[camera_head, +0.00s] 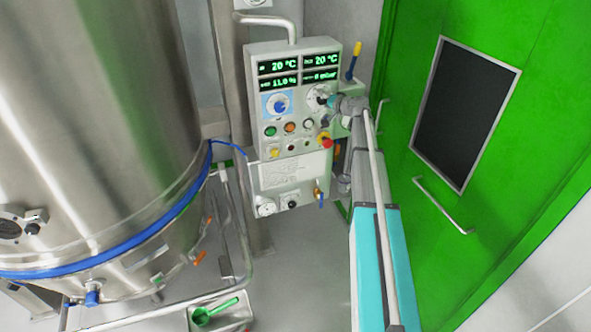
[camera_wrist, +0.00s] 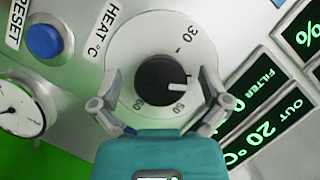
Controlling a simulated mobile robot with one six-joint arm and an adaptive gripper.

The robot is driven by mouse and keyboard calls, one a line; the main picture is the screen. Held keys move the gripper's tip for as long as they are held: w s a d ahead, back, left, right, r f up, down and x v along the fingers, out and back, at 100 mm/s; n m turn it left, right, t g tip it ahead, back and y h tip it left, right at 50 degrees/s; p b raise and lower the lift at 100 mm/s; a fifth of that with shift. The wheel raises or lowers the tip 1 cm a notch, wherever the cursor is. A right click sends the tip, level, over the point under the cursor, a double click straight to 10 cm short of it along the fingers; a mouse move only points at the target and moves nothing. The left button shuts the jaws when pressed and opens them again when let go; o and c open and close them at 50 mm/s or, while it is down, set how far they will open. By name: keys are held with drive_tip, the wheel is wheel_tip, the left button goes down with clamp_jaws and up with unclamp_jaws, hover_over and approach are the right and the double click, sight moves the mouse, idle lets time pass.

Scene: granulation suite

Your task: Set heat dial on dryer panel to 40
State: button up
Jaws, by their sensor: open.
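The heat dial (camera_wrist: 110,60) is a pale round plate labelled HEAT °C, with a black knob (camera_wrist: 152,80) at its middle. A white pointer mark on the knob points right and slightly down in the wrist view, between the 30 and a number that looks like 60. Other numbers are partly hidden or hard to read. My gripper (camera_wrist: 160,82) is open, with one finger on each side of the knob; contact cannot be told. In the head view my gripper (camera_head: 331,101) is at the dial (camera_head: 315,91) on the dryer panel (camera_head: 259,107).
Displays (camera_head: 285,67) read 20 °C twice. A blue knob (camera_head: 279,101), coloured buttons and a red-yellow switch (camera_head: 324,140) sit close by. A blue RESET button (camera_wrist: 44,41) and gauge (camera_wrist: 18,110) are near the dial. A steel vessel (camera_head: 95,130) stands left, a green door (camera_head: 540,110) right.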

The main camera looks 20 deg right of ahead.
drive_tip(key=n+h+p, duration=0.1)
drive_tip(key=n, duration=0.2)
drive_tip(key=shift+r+g+h+p, duration=0.1)
drive_tip(key=shift+g+h+p, duration=0.2)
drive_tip(key=shift+h, duration=0.1)
drive_tip(key=n+h, duration=0.2)
drive_tip(key=n, duration=0.1)
drive_tip(key=shift+s+p, duration=0.1)
drive_tip(key=shift+p, duration=0.3)
drive_tip(key=p+v, duration=0.5)
drive_tip(key=v, duration=0.9)
drive_tip(key=s+a+f+n+g+y+b, duration=0.1)
drive_tip(key=s+a+f+g+b, duration=0.2)
drive_tip(key=s+a+f+b, duration=0.2)
drive_tip(key=s+a+f+g+y+b, duration=0.1)
drive_tip(key=s+a+f+g+b, duration=0.3)
drive_tip(key=a+f, duration=0.8)
drive_tip(key=shift+s+a+f+n+b, duration=0.35)
drive_tip(key=shift+s+a, duration=0.45)
drive_tip(key=shift+a, duration=0.85)
drive_tip(key=shift+r, duration=0.1)
